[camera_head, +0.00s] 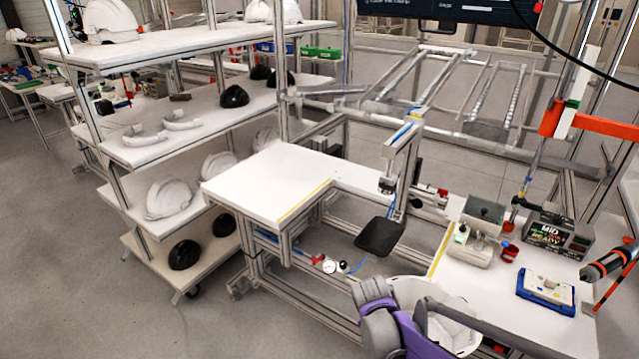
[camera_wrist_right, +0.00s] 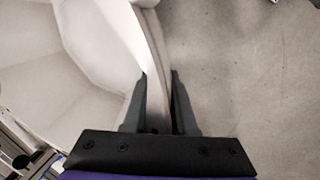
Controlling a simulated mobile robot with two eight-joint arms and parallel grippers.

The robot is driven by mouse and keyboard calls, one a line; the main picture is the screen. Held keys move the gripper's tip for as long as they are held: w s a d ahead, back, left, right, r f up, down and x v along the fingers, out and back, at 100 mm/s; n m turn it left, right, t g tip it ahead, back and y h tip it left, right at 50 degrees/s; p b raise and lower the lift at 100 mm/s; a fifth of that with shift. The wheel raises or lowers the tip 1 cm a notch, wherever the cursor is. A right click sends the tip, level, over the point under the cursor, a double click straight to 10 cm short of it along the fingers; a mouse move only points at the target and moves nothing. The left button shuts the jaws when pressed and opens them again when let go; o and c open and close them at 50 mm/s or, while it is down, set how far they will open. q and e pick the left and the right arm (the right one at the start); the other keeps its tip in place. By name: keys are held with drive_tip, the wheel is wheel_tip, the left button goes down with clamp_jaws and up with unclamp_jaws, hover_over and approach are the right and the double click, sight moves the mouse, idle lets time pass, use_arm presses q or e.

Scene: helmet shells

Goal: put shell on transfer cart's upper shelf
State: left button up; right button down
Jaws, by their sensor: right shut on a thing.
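A white helmet shell (camera_head: 462,322) is at the lower right of the head view, beside the near edge of the workbench. It also fills the left of the right wrist view (camera_wrist_right: 70,65). My right gripper (camera_wrist_right: 158,100) is shut on the shell's rim, with one finger on each side of it. In the head view my purple and grey arm partly covers the shell. The wheeled shelf rack at the left carries a white shell on its top shelf (camera_head: 150,45) and others lower down. I cannot tell whether this rack is the transfer cart. My left gripper is not in view.
A white workbench (camera_head: 265,180) with a cut-out stands in the middle. Its right part holds a grey fixture (camera_head: 475,245), a red cup (camera_head: 509,251), a display box (camera_head: 555,238) and a blue-edged tablet (camera_head: 547,290). Floor (camera_head: 110,290) is clear at the lower left.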

drive_tip(key=f+m, duration=0.1)
drive_tip(key=d+f+m+g, duration=0.1)
drive_tip(key=m, duration=0.1)
drive_tip(key=w+d+f+m, duration=0.1)
drive_tip(key=m, duration=0.1)
drive_tip(key=shift+d, duration=0.1)
drive_tip(key=shift+r, duration=0.1)
idle(0.4)
